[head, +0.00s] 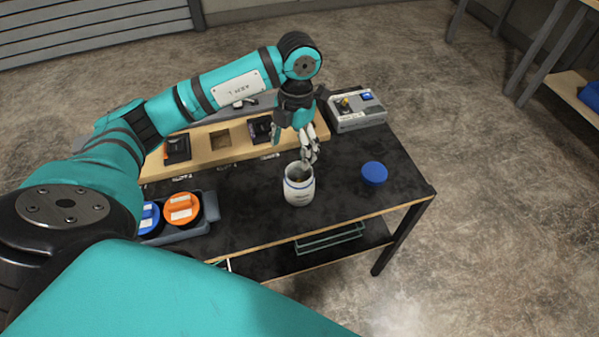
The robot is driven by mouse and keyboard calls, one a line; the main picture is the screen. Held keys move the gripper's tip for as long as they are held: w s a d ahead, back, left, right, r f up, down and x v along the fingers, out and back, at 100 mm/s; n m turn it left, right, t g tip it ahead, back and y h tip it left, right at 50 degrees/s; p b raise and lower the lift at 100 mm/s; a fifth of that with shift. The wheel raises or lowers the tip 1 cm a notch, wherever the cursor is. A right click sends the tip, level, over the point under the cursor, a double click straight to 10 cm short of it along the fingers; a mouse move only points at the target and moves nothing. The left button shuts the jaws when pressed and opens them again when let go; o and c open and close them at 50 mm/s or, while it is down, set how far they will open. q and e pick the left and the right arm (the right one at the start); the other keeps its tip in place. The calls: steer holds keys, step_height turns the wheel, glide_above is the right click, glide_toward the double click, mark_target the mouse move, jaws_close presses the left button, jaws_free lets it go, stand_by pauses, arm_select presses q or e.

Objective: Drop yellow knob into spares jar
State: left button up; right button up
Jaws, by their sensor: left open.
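The spares jar (299,191), white with a blue band, stands upright and uncovered on the black table. Something small and dark or brownish shows inside its mouth, too small to tell. My left gripper (310,157) points down just above the jar's rim, fingers open, with nothing visible between them. A small yellow spot on a dark part, possibly the yellow knob (343,102), shows on the grey console (362,121) at the table's back right. I cannot tell for sure that it is the knob. My right gripper is not in view.
A round blue lid (374,173) lies right of the jar. A wooden board (205,154) with dark modules in slots lies behind. A grey tray (203,226) with orange (181,207) and blue (148,217) round pieces stands front left. The table's front right is clear.

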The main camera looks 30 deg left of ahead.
arm_select(q)
step_height(320, 180, up, 11)
steer(key=w, duration=0.1)
steer(key=shift+w+r, duration=0.15)
